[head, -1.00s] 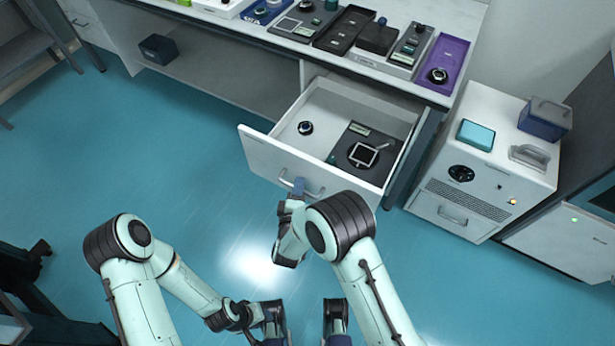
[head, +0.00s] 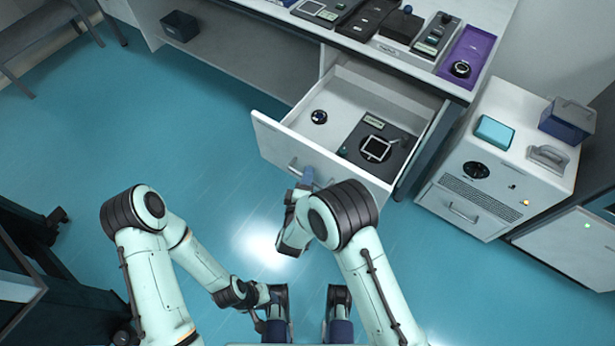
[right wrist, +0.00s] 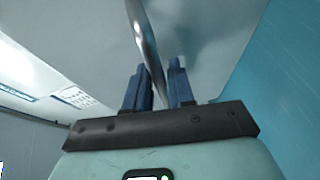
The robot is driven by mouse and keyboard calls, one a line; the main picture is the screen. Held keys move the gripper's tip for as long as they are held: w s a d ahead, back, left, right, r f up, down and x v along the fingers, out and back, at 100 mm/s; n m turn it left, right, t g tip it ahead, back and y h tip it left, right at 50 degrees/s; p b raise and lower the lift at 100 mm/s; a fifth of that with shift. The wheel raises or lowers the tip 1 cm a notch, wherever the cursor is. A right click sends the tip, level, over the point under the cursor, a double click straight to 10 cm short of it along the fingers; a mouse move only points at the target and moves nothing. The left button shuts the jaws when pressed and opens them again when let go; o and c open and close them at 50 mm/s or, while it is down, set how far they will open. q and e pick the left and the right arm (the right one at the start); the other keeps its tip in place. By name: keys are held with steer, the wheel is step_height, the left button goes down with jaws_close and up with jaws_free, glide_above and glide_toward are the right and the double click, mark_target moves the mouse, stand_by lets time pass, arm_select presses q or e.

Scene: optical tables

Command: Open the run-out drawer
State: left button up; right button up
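The run-out drawer (head: 275,142) stands pulled out from under the bench, its inside showing. Its bar handle (head: 294,168) is on the front panel. My right gripper (head: 307,176) is at that handle in the head view. In the right wrist view, the handle bar (right wrist: 146,42) runs down between the two blue fingers of my right gripper (right wrist: 160,88), which are close together on it. The contact itself is partly hidden. My left arm is folded low at the left; its wrist end (head: 245,294) shows, but its fingers cannot be made out.
The drawer holds a small round device (head: 319,117) and a dark tray with a square-framed part (head: 376,149). A white cabinet (head: 512,150) stands right of the drawer. The bench top (head: 425,66) carries several trays and instruments. The blue floor (head: 150,130) before the drawer is clear.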

arm_select(q)
steer(key=shift+s+r+p, duration=0.35)
steer(key=shift+r+p, duration=0.35)
steer(key=shift+p, duration=0.05)
arm_select(e)
steer(key=v, duration=1.3)
steer(key=shift+s+a, duration=0.1)
steer(key=shift+s, duration=0.05)
steer(key=s+d+f+m+g+y, duration=0.2)
steer(key=s+d+f+m+g, duration=0.3)
steer(key=f, duration=0.4)
steer(key=s+d+f+m+g+y, duration=0.1)
steer(key=s+d+f+m+g, duration=0.1)
steer(key=d+f+m+g, duration=0.6)
steer(key=s+d+f+m+g+y, duration=0.25)
steer(key=s+m, duration=0.25)
steer(key=s, duration=0.7)
arm_select(q)
step_height(320, 180, up, 12)
steer(key=w+p, duration=0.1)
steer(key=p, duration=1.1)
steer(key=shift+f+g, duration=0.25)
steer(key=shift+g, duration=0.15)
arm_select(e)
step_height(320, 180, up, 12)
steer(key=g+y, duration=0.1)
steer(key=shift+w+m, duration=0.2)
steer(key=shift+m, duration=0.2)
